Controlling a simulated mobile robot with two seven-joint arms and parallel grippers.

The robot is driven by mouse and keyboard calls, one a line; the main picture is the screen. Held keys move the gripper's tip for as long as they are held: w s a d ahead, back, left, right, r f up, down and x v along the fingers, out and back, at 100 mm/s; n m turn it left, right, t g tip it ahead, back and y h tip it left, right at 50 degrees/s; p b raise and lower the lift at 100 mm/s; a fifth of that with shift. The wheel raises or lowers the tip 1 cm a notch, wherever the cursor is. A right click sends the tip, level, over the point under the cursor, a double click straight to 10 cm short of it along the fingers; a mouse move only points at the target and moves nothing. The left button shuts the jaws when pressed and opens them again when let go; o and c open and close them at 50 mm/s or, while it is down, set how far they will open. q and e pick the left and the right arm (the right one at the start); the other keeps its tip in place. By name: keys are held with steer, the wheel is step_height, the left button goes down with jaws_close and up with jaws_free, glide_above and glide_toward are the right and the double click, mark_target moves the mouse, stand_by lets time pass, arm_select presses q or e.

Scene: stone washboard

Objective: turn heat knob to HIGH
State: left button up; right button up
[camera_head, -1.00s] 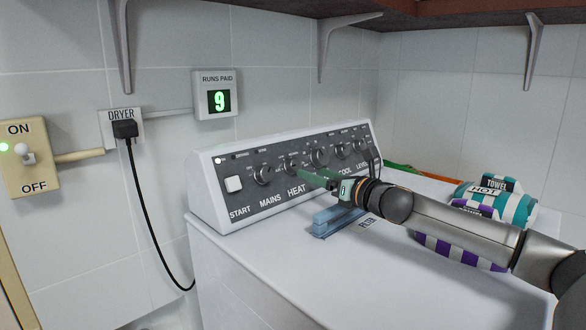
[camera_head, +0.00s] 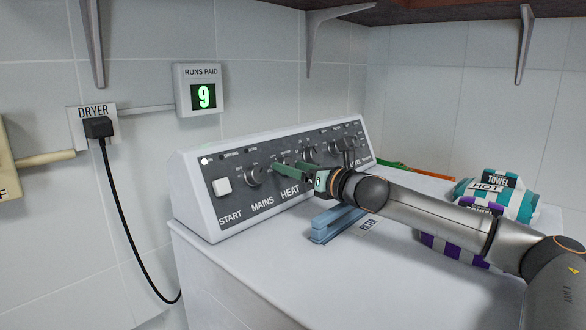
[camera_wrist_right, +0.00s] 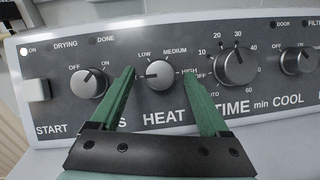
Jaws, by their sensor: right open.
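The heat knob (camera_wrist_right: 159,74) is a small round dark grey and silver knob on the dryer's panel, above the word HEAT. LOW, MEDIUM and HIGH are printed around it, with HIGH on its right. Its pale pointer mark seems to face left, but it is small. My right gripper (camera_head: 288,169) is open, its green fingers at the panel. In the right wrist view the fingers (camera_wrist_right: 160,82) appear on either side of the heat knob, with gaps; contact cannot be told. In the head view the gripper mostly hides this knob. My left gripper is out of view.
The mains knob (camera_wrist_right: 88,83) is left of the fingers and the time knob (camera_wrist_right: 235,67) close on the right. A blue filter handle (camera_head: 337,222) lies on the dryer top (camera_head: 250,262) below my gripper. Rolled towels (camera_head: 497,197) lie at the right.

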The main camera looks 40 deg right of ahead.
jaws_close()
stand_by(0.5)
